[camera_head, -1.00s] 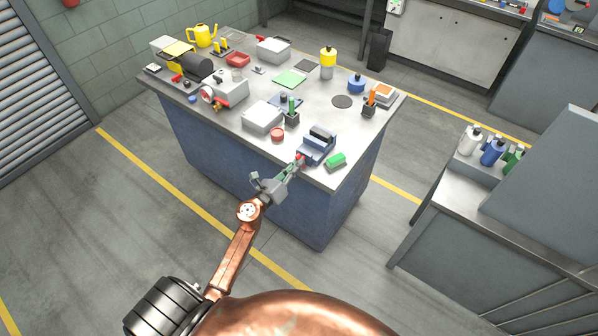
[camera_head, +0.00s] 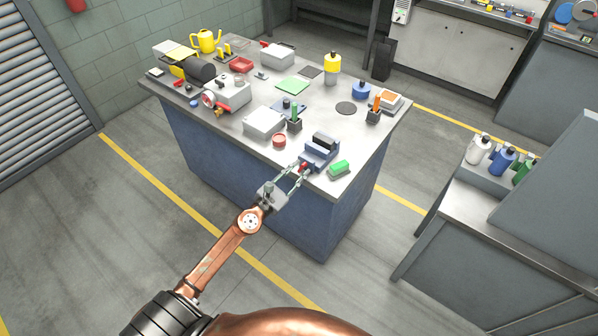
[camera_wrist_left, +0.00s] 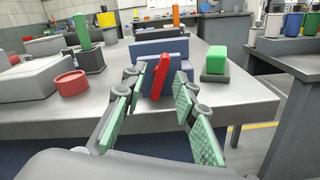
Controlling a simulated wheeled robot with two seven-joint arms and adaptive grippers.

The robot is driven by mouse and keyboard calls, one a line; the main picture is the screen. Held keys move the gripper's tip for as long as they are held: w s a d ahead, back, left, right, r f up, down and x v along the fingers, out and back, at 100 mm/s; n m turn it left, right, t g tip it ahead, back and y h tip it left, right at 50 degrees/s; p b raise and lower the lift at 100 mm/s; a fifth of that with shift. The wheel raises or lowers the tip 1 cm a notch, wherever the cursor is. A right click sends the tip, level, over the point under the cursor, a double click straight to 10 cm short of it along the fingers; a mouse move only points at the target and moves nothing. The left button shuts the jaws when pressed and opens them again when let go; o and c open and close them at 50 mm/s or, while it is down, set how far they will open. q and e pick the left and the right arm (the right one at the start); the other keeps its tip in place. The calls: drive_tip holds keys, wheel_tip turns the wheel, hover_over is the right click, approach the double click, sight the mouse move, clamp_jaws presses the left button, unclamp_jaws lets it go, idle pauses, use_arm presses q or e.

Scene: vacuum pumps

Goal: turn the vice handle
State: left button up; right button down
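The blue vice (camera_head: 320,150) sits at the near edge of the workbench, and its body also shows in the left wrist view (camera_wrist_left: 150,50). Its red handle (camera_wrist_left: 161,76) faces me and stands nearly upright, leaning a little right at the top. It shows small in the head view (camera_head: 304,167). My left gripper (camera_head: 295,176) is in front of the vice, beyond the bench edge. In the wrist view its green-padded fingers (camera_wrist_left: 160,88) are spread, one on each side of the handle, with a gap on both sides. My right gripper is not in view.
A green-topped block (camera_wrist_left: 215,62) stands close right of the vice. A red round container (camera_wrist_left: 71,83) and a grey box (camera_head: 265,122) are to its left. Several tools fill the rest of the workbench (camera_head: 225,125). A side counter (camera_head: 480,205) with bottles stands right.

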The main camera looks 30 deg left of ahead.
use_arm(q)
drive_tip(key=shift+s, duration=0.15)
drive_tip(key=shift+s+a, duration=0.1)
drive_tip(key=shift+s, duration=0.75)
drive_tip(key=shift+s, duration=0.1)
drive_tip(key=s+b, duration=0.1)
drive_tip(key=s, duration=0.4)
drive_tip(key=shift+s+a+b, duration=0.2)
drive_tip(key=shift+s+b, duration=0.2)
drive_tip(key=shift+c, duration=0.3)
